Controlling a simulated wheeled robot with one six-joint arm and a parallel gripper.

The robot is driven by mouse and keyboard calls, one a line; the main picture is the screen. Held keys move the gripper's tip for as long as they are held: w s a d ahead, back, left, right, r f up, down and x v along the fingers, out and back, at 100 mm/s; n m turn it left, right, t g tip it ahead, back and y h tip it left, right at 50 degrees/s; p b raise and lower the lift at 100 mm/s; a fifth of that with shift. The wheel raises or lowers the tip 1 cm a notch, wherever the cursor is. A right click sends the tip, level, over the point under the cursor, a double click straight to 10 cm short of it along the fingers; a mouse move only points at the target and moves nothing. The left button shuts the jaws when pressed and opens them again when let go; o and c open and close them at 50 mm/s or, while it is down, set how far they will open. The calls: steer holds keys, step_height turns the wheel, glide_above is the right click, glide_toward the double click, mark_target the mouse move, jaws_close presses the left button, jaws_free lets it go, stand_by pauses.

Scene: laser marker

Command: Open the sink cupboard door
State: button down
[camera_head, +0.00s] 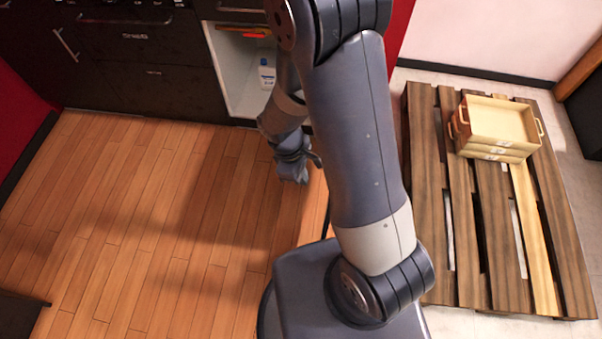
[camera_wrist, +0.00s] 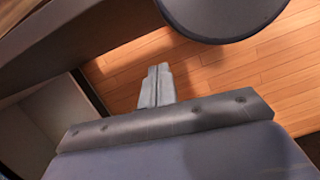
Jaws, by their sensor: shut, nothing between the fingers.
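The sink cupboard (camera_head: 233,75) stands open at the front in the head view, its pale inside showing left of my arm. Its door is not clearly visible there; my arm covers the cupboard's right side. In the wrist view a dark brown panel (camera_wrist: 50,45) spans the upper left, and I cannot tell whether it is the door. A pale recess (camera_wrist: 45,105) shows below it. My gripper (camera_head: 296,179) points down over the wooden floor in front of the cupboard. In the wrist view its fingers (camera_wrist: 157,72) are together with nothing between them.
A white bottle (camera_head: 266,74) and an orange item (camera_head: 257,34) are inside the cupboard. A black oven front (camera_head: 140,55) adjoins it on the left. A slatted pallet (camera_head: 505,230) with stacked wooden trays (camera_head: 500,122) lies right. The wooden floor (camera_head: 150,210) at left is clear.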

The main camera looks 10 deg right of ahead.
steer(key=shift+r, duration=0.1)
steer(key=s+p+v, duration=0.1)
steer(key=p+v, duration=0.5)
steer(key=v, duration=0.1)
steer(key=shift+w+a+r, duration=0.15)
steer(key=shift+w+r, duration=0.25)
steer(key=shift+w, duration=0.1)
steer(key=shift+f, duration=0.15)
steer(key=w+b+x, duration=0.1)
steer(key=b+x, duration=0.5)
steer(key=x, duration=0.1)
steer(key=shift+s+a+f, duration=0.15)
steer(key=shift+a+f, duration=0.05)
steer(key=shift+f, duration=0.15)
